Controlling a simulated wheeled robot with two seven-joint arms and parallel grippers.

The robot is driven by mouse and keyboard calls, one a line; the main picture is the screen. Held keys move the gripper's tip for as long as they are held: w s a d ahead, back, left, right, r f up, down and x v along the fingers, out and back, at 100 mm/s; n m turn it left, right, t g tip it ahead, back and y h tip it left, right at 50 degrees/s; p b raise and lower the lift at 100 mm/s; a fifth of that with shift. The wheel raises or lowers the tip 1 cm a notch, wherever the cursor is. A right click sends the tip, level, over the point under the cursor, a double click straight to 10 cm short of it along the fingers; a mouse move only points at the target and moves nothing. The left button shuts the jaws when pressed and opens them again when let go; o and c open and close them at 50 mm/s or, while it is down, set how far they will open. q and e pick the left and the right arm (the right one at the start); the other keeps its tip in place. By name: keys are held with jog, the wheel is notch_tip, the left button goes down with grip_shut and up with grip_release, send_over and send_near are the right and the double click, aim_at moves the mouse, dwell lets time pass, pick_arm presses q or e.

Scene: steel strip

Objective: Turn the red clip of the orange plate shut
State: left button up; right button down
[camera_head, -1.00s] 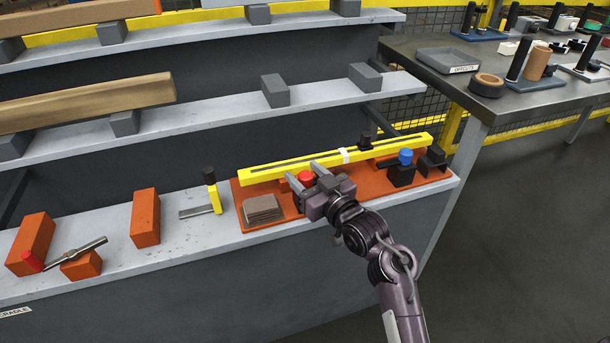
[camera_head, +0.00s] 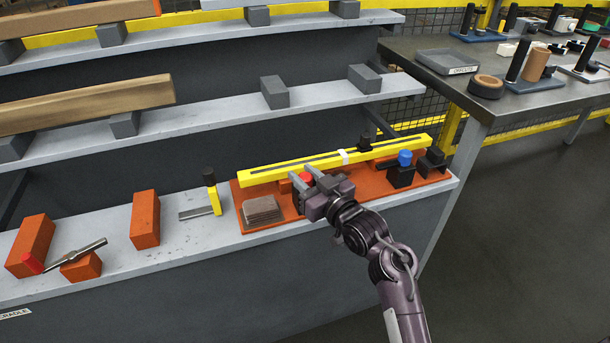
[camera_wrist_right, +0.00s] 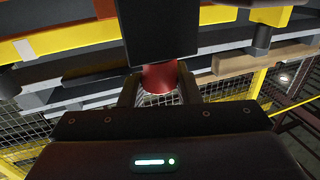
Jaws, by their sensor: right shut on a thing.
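The orange plate (camera_head: 275,188) lies on the lowest grey shelf, with a long yellow bar (camera_head: 270,172) along its back edge. The red clip (camera_head: 306,177) is at the front of the bar, partly hidden by my gripper. My right gripper (camera_head: 303,180) is shut on the red clip, with a finger on each side of it. In the right wrist view the clip's red round top (camera_wrist_right: 160,77) shows between the fingers; a dark block hides part of it. How far the clip is turned cannot be told. My left gripper is not in view.
A blue-topped black clip (camera_head: 404,158) stands right of my gripper on the plate. A brown stacked block (camera_head: 262,210) lies to its left. A yellow-and-black tool (camera_head: 212,190) and orange blocks (camera_head: 145,218) stand further left. A steel table (camera_head: 440,80) is at the right.

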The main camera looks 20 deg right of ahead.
jog(key=n+g+y+p, duration=0.1)
jog(key=n+y, duration=0.1)
jog(key=n+g+y+p, duration=0.1)
jog(key=n+y, duration=0.1)
jog(key=y, duration=0.1)
jog(key=shift+d+g, duration=0.15)
jog(key=shift+g, duration=0.25)
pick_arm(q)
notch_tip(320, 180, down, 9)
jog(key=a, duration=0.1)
pick_arm(e)
jog(key=shift+n+g+y, duration=0.4)
jog(key=shift+y, duration=0.2)
jog(key=shift+n+g+y, duration=0.3)
jog(key=shift+g+y, duration=0.1)
jog(key=shift+y, duration=0.1)
pick_arm(q)
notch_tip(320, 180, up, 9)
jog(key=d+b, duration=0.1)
jog(key=b, duration=0.1)
pick_arm(e)
jog(key=shift+n+g+y, duration=1.5)
jog(key=shift+n+g, duration=0.2)
jog(key=shift+g, duration=0.5)
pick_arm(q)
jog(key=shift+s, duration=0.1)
pick_arm(e)
jog(key=c, duration=1.1)
grip_release()
